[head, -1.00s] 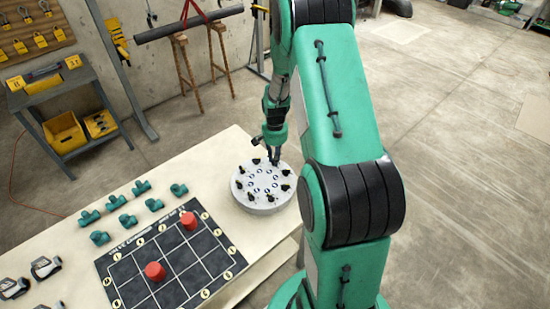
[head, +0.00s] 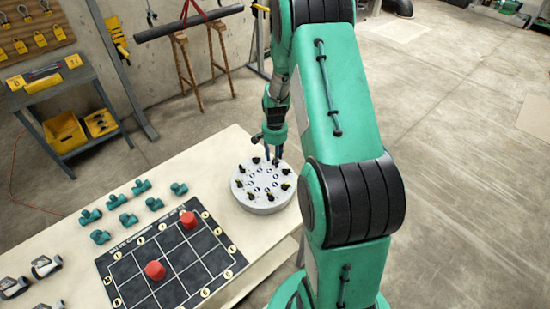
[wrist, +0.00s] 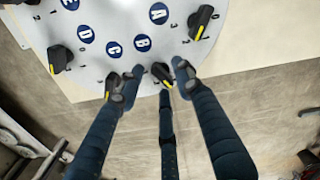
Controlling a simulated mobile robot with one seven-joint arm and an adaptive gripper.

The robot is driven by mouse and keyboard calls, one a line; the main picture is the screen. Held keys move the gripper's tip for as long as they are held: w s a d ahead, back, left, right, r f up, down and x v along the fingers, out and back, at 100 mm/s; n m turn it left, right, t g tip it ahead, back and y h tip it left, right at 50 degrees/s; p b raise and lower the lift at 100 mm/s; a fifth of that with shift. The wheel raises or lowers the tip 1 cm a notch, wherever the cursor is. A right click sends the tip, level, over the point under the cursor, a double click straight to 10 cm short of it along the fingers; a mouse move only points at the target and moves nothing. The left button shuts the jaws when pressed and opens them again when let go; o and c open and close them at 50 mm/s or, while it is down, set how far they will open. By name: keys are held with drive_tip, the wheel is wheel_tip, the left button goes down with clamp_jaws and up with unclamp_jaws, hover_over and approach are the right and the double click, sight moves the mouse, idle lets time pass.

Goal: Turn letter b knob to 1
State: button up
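The round grey knob panel (head: 262,209) stands on the table, with several black knobs around its rim. The wrist view shows blue letter discs, including the letter B disc (wrist: 142,43). The letter b knob (wrist: 160,71) is black with a yellow mark at its lower right end; the number it points to is unclear. My gripper (wrist: 157,82) is open, with fingers on both sides of this knob and a third finger below it. Contact cannot be told. The C knob (wrist: 111,80) is partly hidden by the left finger. My gripper (head: 273,158) is over the panel's far edge.
The A knob (wrist: 203,20) is close to the right finger; the D knob (wrist: 60,59) is farther left. A black grid board (head: 185,263) with two red pieces and several teal pipe fittings (head: 128,220) lie left of the panel on the table.

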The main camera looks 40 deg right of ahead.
drive_tip(key=shift+r, duration=0.1)
wheel_tip(320, 180, up, 12)
idle(0.6)
idle(0.5)
